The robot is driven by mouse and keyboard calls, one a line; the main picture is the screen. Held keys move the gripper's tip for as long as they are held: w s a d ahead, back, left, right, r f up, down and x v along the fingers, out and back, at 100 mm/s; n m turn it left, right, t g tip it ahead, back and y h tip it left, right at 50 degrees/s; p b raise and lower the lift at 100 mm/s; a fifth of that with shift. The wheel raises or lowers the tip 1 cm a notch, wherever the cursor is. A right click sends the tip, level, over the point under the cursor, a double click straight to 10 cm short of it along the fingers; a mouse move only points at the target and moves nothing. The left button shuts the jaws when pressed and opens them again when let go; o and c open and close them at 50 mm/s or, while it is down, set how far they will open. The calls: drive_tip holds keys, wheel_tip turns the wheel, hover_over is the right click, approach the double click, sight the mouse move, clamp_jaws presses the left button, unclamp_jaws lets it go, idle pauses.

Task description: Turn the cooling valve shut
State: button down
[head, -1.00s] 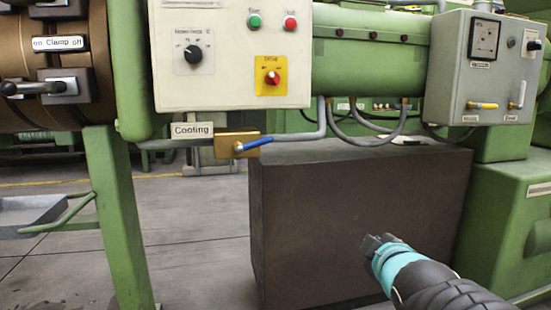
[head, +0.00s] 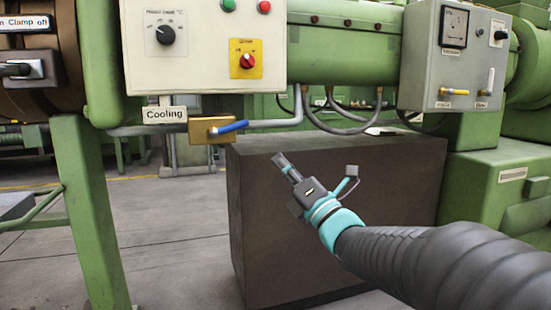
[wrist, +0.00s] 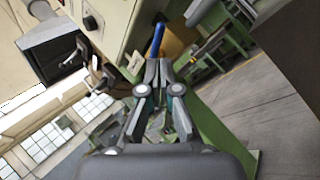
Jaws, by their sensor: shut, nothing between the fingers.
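The cooling valve is a brass block (head: 199,131) on a grey pipe under the white control panel, with a "Cooling" label (head: 165,115) to its left. Its blue lever (head: 231,127) points right, along the pipe, tilted slightly up. In the wrist view the blue lever (wrist: 157,38) shows just beyond the fingertips, with the brass block (wrist: 178,46) to its right. My gripper (head: 281,161) is shut and empty. In the head view it appears below and right of the lever, apart from it, pointing up and left.
A dark brown box (head: 310,220) stands on the floor behind my gripper in the head view. The white panel (head: 200,70) hangs above the valve. A green leg (head: 90,215) is at left.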

sight(247, 125)
drive_tip(key=p+x, duration=0.1)
drive_tip(key=x, duration=1.1)
drive_tip(key=shift+a+p, duration=0.1)
drive_tip(key=shift+p, duration=0.25)
